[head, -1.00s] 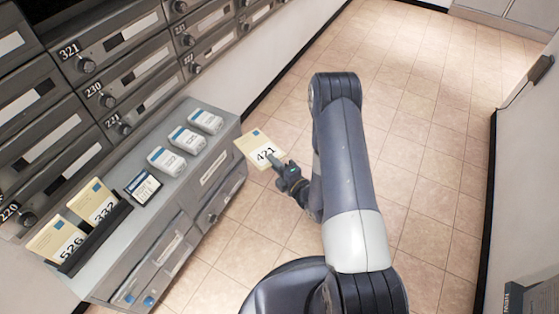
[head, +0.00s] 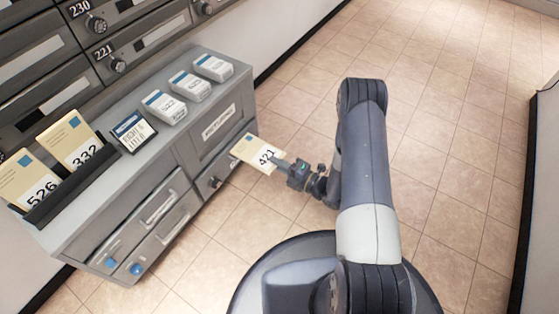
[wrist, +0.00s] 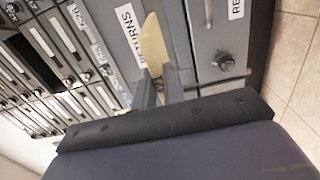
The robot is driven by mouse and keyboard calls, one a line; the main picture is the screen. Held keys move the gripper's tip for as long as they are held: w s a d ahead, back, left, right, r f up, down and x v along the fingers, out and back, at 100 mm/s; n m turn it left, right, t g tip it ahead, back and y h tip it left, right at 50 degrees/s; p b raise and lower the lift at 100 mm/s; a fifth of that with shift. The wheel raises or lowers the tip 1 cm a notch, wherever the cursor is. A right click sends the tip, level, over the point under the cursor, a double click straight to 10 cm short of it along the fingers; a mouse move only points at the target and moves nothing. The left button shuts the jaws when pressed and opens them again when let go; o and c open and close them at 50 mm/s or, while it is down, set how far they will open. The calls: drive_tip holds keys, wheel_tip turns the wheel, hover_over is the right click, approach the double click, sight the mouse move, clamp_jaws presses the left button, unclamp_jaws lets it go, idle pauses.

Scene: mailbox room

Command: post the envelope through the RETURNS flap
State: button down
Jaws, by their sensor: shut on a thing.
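A cream envelope (head: 248,148) marked 421, with a blue stamp, is held out by my gripper (head: 279,163) in front of the grey cabinet's right part. The gripper is shut on the envelope's near end; its fingers (wrist: 162,88) also show in the wrist view. In the wrist view the envelope (wrist: 153,45) appears nearly edge-on, just right of the RETURNS label (wrist: 130,35) on a grey front panel. That labelled panel (head: 222,135) shows at the cabinet's right end in the head view. The envelope overlaps the panel in view; I cannot tell whether they touch.
The cabinet top (head: 165,150) carries several white boxes (head: 190,86), a dark card sign (head: 133,131) and a black rack (head: 70,188) with envelopes 526 and 332. A round knob (wrist: 224,61) sits beside the panel. Tiled floor (head: 450,150) is open to the right.

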approach(221, 135)
drive_tip(key=shift+v, duration=1.7)
drive_tip(key=shift+w, duration=0.1)
drive_tip(key=shift+x, duration=6.15)
drive_tip(key=c, duration=1.4)
unclamp_jaws()
drive_tip(key=shift+c, duration=0.2)
drive_tip(key=shift+d+f, duration=0.1)
